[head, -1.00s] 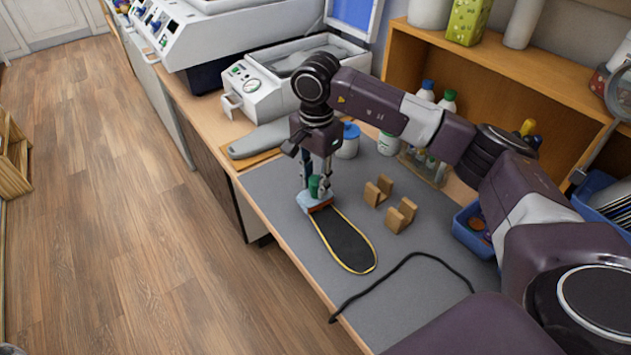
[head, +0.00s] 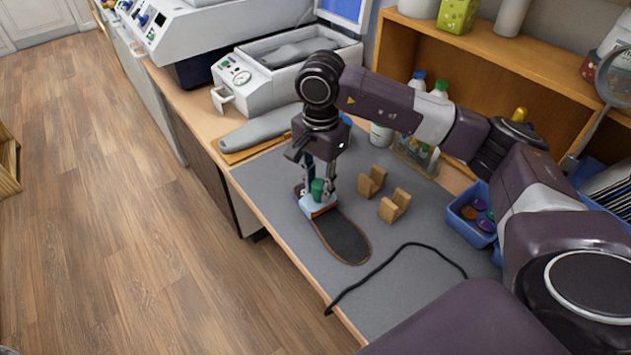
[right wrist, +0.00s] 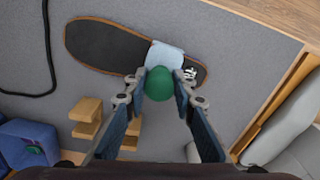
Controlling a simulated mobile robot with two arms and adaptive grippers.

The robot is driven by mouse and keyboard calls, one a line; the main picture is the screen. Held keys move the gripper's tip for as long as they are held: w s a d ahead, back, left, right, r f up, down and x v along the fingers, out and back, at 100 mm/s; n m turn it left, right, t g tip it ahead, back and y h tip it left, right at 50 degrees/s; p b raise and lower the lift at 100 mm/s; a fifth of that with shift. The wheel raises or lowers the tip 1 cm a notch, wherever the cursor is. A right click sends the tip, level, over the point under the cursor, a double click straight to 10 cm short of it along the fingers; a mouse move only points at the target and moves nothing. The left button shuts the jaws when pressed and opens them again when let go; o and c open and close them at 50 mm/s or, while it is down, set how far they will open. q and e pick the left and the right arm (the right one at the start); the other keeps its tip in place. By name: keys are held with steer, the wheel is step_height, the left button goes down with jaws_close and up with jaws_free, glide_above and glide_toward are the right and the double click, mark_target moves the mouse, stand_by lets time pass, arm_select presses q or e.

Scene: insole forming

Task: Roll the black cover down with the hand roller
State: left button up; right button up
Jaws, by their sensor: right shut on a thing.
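The insole with its black cover (head: 342,240) lies flat on the grey mat, with a thin tan rim around the black. My right gripper (head: 318,188) is over its far end, shut on the green handle of the hand roller (head: 319,207). The roller's light blue body rests on or just above the cover; I cannot tell if it presses. In the right wrist view the green knob (right wrist: 159,83) sits between the fingertips, and the pale blue roller body (right wrist: 164,55) crosses the insole (right wrist: 105,45) near one end. My left gripper is not in view.
Two wooden holders (head: 394,206) stand on the mat right of the insole. A black cable (head: 400,252) curves across the mat's near part. A blue bin (head: 470,218) stands at the right. A grey foot form (head: 262,130) and a white press (head: 285,78) are behind.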

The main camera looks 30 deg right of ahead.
steer(key=shift+s+f, duration=0.1)
steer(key=shift+s, duration=0.05)
steer(key=shift+s+d+b, duration=0.2)
steer(key=shift+s+b, duration=0.3)
steer(key=shift+s, duration=1.35)
steer(key=shift+s+d+f+b, duration=0.15)
steer(key=shift+s+b, duration=0.35)
steer(key=shift+s, duration=0.8)
steer(key=shift+s+d+f+b, duration=0.15)
steer(key=shift+s+b, duration=0.35)
steer(key=shift+s, duration=0.8)
steer(key=shift+s+b, duration=0.5)
steer(key=shift+s, duration=0.9)
steer(key=shift+w+a+r+b, duration=0.2)
steer(key=shift+w+b, duration=0.25)
steer(key=shift+w, duration=1.75)
steer(key=shift+w+a+r+b, duration=0.15)
steer(key=shift+w+b, duration=0.25)
steer(key=shift+w, duration=1.8)
steer(key=shift+w+a, duration=0.15)
steer(key=shift+w, duration=1.7)
steer(key=shift+w+a, duration=0.15)
steer(key=shift+w, duration=1.7)
steer(key=shift+r, duration=0.15)
step_height(320, 180, up, 7)
steer(key=p, duration=0.4)
